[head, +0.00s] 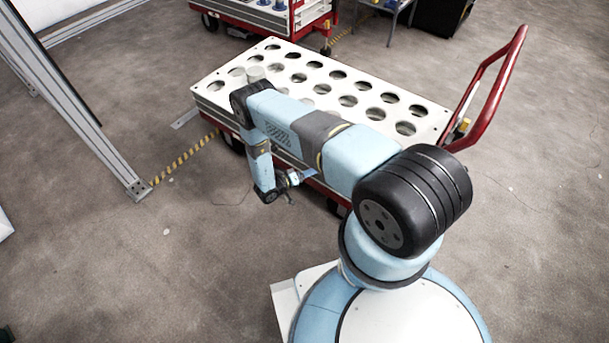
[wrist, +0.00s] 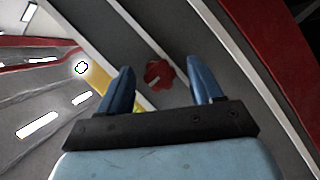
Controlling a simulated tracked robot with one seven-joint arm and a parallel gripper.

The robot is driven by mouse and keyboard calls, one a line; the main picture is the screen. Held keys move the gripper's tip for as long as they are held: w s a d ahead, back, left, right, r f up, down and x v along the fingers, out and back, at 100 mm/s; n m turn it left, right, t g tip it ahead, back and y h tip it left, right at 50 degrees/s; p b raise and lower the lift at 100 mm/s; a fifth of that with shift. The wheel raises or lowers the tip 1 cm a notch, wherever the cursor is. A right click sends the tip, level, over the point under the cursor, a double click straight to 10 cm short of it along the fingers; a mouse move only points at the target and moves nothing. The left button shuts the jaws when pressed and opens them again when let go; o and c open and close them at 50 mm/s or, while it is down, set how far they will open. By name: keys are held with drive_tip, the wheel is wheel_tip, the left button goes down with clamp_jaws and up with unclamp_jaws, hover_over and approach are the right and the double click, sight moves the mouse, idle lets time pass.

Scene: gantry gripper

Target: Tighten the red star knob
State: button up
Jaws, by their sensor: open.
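The red star knob (wrist: 158,74) shows in the wrist view on a grey surface. It appears between the two blue fingers of my gripper (wrist: 160,65), nearer their tips. The fingers are spread, with visible space on both sides of the knob, and no contact shows. The distance in depth from the fingers to the knob is hard to tell. In the head view my gripper (head: 308,174) is small, beside the near long side of the trolley (head: 215,103). I cannot make out the knob in the head view.
The trolley has a white top with several round holes and a red push handle (head: 492,85) at its right. A grey gantry post (head: 95,120) stands at left, by yellow-black striped tape (head: 185,157). Another red cart (head: 255,18) is behind. Floor is clear at front left.

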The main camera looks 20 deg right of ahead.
drive_tip(key=c, duration=1)
drive_tip(key=shift+a, duration=0.5)
drive_tip(key=shift+d, duration=0.4)
drive_tip(key=shift+c, duration=0.2)
drive_tip(key=shift+s+d+f+m+t+y, duration=0.15)
drive_tip(key=shift+m+t+y, duration=0.4)
drive_tip(key=shift+m+t, duration=2.85)
drive_tip(key=shift+s+d+f+m+t+y, duration=0.15)
drive_tip(key=shift+m+t+y, duration=0.45)
drive_tip(key=shift+m, duration=5.4)
drive_tip(key=shift+s+d+f+m+t+y, duration=0.15)
drive_tip(key=shift+m+t+y, duration=0.3)
drive_tip(key=shift+m+t, duration=2.95)
drive_tip(key=m+g, duration=0.2)
drive_tip(key=shift+a+m+g, duration=0.1)
drive_tip(key=shift+m+g, duration=0.2)
drive_tip(key=shift+m, duration=0.1)
